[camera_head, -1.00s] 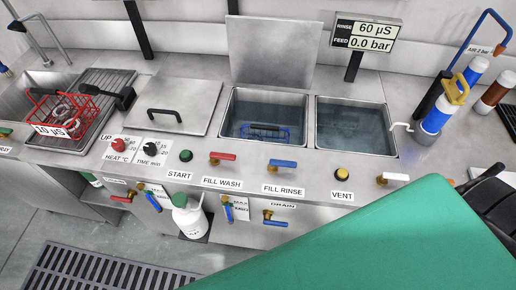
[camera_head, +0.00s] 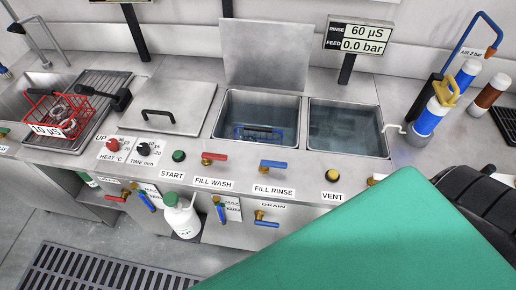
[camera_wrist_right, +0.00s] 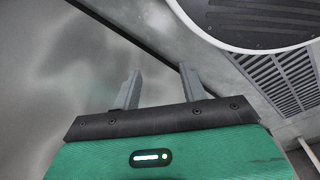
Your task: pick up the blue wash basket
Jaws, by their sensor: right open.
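The blue wash basket (camera_head: 258,133) sits low in the water of the left sink basin, behind the red and blue fill valves in the head view. Its rim and wire sides show blurred through the water. My right gripper (camera_wrist_right: 160,88) shows in the right wrist view with its two grey fingers apart and nothing between them. It is well away from the basket, which is not in that view. My green right arm covers the lower right of the head view. My left gripper is not in view.
The basin's lid (camera_head: 264,54) stands upright behind it. A second water-filled basin (camera_head: 347,130) is to the right. A closed lid with a black handle (camera_head: 158,116) lies to the left. A red basket (camera_head: 58,110) stands on the drainer. Valve levers (camera_head: 273,164) line the front edge.

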